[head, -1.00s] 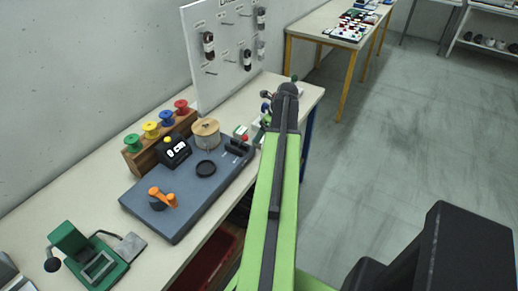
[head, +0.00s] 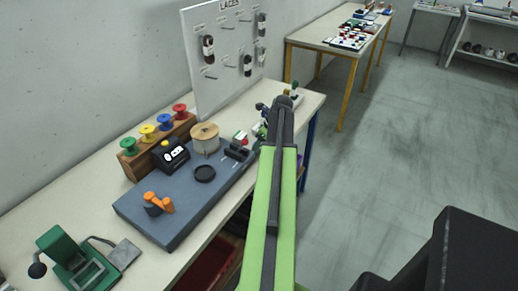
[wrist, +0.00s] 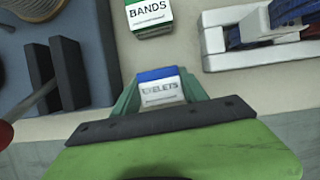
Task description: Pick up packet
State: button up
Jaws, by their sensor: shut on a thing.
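A small white packet with a blue top, labelled EYELETS (wrist: 161,90), sits between the green fingers of my gripper (wrist: 160,84) in the wrist view. My gripper is shut on it. Whether the packet is clear of the bench top cannot be told. A second packet, green and white and labelled BANDS (wrist: 149,14), lies just beyond it at the top. In the head view my arm hides the gripped packet.
The blue-grey board (head: 180,228) with a spool and tools lies to the left. A black slotted block (wrist: 70,72) on it is left of my gripper. A white tray (wrist: 214,42) with blue and red things is to the right. The lace display board (head: 190,50) stands behind.

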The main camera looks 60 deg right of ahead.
jog(key=c, duration=0.5)
jog(key=shift+r+p, duration=0.65)
notch_tip(320, 180, up, 4)
jog(key=p, duration=0.4)
jog(key=shift+s, duration=0.1)
jog(key=s+d+r+p, duration=0.5)
jog(key=s+d, duration=0.1)
jog(key=s, duration=0.4)
jog(key=shift+r+p, duration=0.35)
